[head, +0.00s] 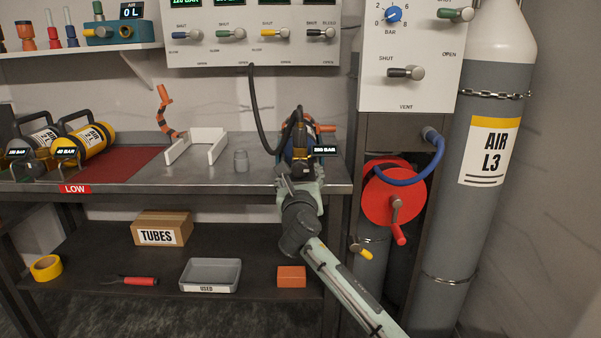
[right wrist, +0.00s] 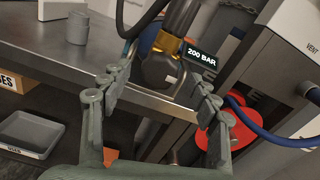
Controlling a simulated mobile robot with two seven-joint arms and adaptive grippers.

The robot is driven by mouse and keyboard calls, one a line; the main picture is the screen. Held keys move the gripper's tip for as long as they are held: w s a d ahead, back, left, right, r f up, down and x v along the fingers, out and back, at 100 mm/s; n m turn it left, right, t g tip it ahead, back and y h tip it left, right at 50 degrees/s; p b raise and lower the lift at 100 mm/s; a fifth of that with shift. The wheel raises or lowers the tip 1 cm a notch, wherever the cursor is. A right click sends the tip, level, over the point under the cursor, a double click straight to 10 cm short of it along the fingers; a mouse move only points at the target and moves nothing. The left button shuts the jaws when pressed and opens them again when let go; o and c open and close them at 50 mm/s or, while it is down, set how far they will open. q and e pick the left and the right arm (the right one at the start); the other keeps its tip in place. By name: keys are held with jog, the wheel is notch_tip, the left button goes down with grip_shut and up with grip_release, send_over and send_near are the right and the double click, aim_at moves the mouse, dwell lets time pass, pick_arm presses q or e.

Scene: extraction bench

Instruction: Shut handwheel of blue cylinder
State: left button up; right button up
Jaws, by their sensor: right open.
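My right gripper (head: 299,182) is at the bench's front edge, just in front of the valve. In the right wrist view its fingers (right wrist: 158,92) are spread, with the handwheel beyond and between them, apparently untouched. My left gripper is out of view.
A black hose (head: 254,110) runs from the wall panel (head: 250,52) to the valve. A grey jar (head: 241,161) and a white holder (head: 212,150) stand to the left. A red reel (head: 388,192) with blue hose and a tall AIR L3 cylinder (head: 480,225) stand right.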

jog(key=shift+w, duration=1.05)
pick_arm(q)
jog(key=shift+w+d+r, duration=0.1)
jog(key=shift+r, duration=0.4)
pick_arm(e)
jog(key=shift+c, duration=0.3)
jog(key=c, duration=1.1)
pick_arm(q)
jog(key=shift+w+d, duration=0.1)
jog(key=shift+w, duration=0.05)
